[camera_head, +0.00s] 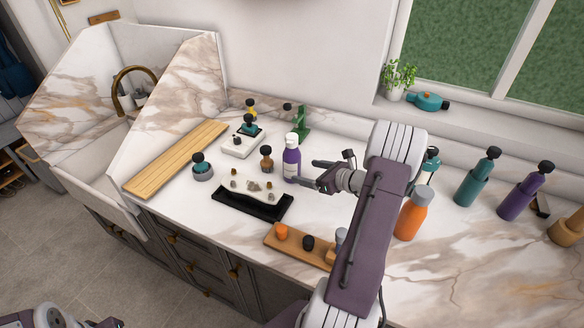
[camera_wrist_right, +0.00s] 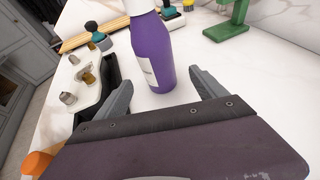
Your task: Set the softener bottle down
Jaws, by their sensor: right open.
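The purple softener bottle (camera_head: 292,160) with a white cap stands upright on the marble counter (camera_head: 208,221), just behind the black tray. My right gripper (camera_head: 316,174) is open just to the right of the bottle. In the right wrist view the purple bottle (camera_wrist_right: 152,50) stands just ahead of my two spread fingers (camera_wrist_right: 160,92), with clear counter between it and them. Its top is cut off there. My left gripper (camera_head: 112,323) is only partly in view at the bottom left edge, low beside the counter, and its fingers cannot be made out.
A black tray (camera_head: 240,204) with small items lies left of the bottle. A small brown bottle (camera_head: 266,160) and a green stand (camera_head: 302,118) are close by. A wooden board (camera_head: 178,157) lies left. An orange bottle (camera_head: 411,217) and several others stand right of my arm.

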